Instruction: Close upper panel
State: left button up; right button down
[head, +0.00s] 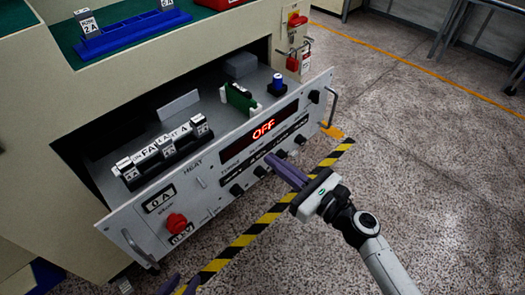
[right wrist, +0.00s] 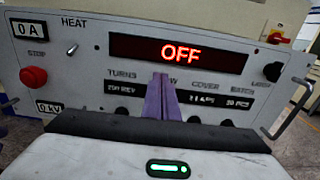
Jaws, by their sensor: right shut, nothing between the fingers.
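The upper panel (head: 215,175) is the grey front of a drawer that stands pulled out of the beige cabinet. It bears a red OFF display, which also shows in the right wrist view (right wrist: 180,53), with a red stop knob and a handle at each end. My right gripper (head: 272,159) is shut and empty, its purple fingers pointing at the lower middle of the panel front. In the right wrist view its fingertips (right wrist: 161,76) overlap the panel below the display; contact cannot be told. My left gripper (head: 182,284) shows only two separated purple fingertips at the bottom edge.
Black-and-yellow tape (head: 245,238) marks the floor. Open floor lies to the right.

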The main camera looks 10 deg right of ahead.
aim_at(253, 145)
jog(key=shift+x, duration=2.45)
